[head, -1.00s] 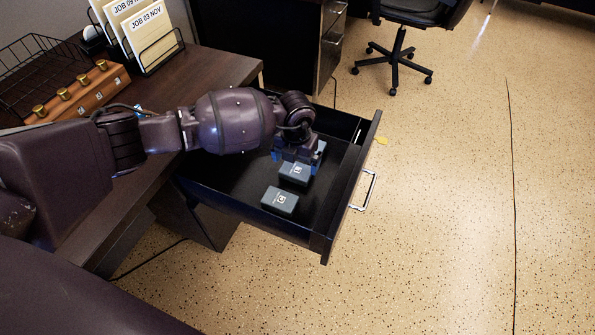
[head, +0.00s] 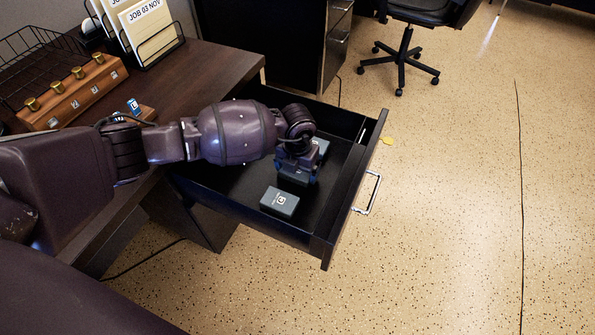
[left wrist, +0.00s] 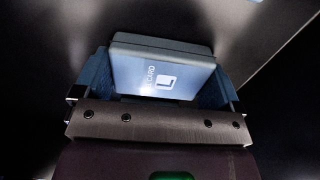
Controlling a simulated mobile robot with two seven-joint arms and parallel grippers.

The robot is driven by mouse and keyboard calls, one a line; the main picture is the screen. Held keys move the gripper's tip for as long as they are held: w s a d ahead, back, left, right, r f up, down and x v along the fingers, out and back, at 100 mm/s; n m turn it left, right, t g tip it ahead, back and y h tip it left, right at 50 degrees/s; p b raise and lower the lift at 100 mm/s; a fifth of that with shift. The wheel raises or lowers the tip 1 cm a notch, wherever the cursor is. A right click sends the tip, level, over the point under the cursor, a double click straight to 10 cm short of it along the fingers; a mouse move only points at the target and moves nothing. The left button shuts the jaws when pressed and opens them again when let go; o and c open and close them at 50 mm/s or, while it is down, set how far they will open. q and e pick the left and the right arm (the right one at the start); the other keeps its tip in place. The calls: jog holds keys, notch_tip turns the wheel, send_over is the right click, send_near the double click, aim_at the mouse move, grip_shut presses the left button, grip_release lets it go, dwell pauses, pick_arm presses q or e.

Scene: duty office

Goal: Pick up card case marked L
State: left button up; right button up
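The card case marked L (left wrist: 165,75) is a dark grey box with a white L label. It lies in the open black drawer (head: 235,180). In the left wrist view it sits between the two blue fingers of my left gripper (left wrist: 160,85). The fingers are spread wide, one at each side of the case; I cannot tell if they touch it. In the head view my left gripper (head: 297,178) is low in the drawer and hides most of this case. My right gripper is not in view.
A second grey case (head: 280,201) lies nearer in the drawer, its letter hard to read. Another case (head: 321,148) shows partly behind my gripper. The drawer front (head: 353,190) stands at the right. A wooden block with brass knobs (head: 75,92) is on the desk.

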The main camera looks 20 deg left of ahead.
pick_arm(q)
jog(key=shift+c, duration=0.6)
